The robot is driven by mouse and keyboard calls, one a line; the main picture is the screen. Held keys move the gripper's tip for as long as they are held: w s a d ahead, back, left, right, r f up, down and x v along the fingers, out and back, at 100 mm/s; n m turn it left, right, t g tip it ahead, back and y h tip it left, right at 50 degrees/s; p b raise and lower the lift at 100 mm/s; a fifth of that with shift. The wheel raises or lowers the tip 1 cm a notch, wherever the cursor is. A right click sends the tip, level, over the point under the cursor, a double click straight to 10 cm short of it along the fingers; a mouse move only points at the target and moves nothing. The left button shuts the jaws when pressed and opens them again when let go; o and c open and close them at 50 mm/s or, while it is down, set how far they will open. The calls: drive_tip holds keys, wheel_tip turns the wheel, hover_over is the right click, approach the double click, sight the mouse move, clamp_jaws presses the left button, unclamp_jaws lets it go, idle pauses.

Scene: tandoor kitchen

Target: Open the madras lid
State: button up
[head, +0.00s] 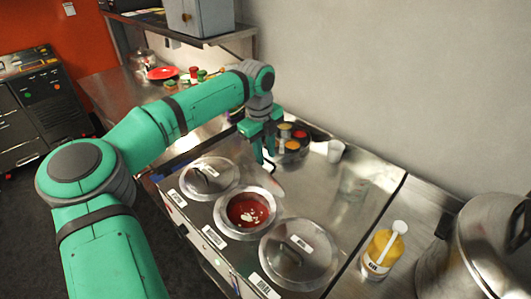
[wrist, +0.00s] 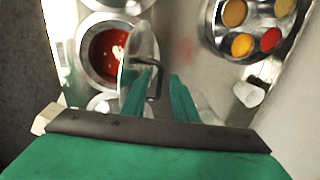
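The middle well (head: 247,211) of the counter is uncovered and shows red curry with white bits; it also shows in the wrist view (wrist: 108,52). In the wrist view a steel lid (wrist: 132,58) stands tilted at this well's right edge, its dark handle (wrist: 154,80) facing my fingers. My gripper (head: 265,152) points down just behind the well. Its two fingers (wrist: 160,76) are apart, with the handle close to the left finger; I cannot tell whether they touch. Lids with handles cover the left well (head: 209,178) and the right well (head: 299,255). Their labels are too small to read.
A round tin of spices (head: 291,142) and a white cup (head: 335,151) stand behind the wells, near the wall. A yellow jar (head: 381,253) and a large steel pot (head: 490,250) stand to the right. A shelf (head: 190,35) hangs at the back left.

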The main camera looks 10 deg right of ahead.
drive_tip(key=shift+w, duration=0.1)
clamp_jaws()
drive_tip(key=shift+a, duration=0.1)
idle(1.1)
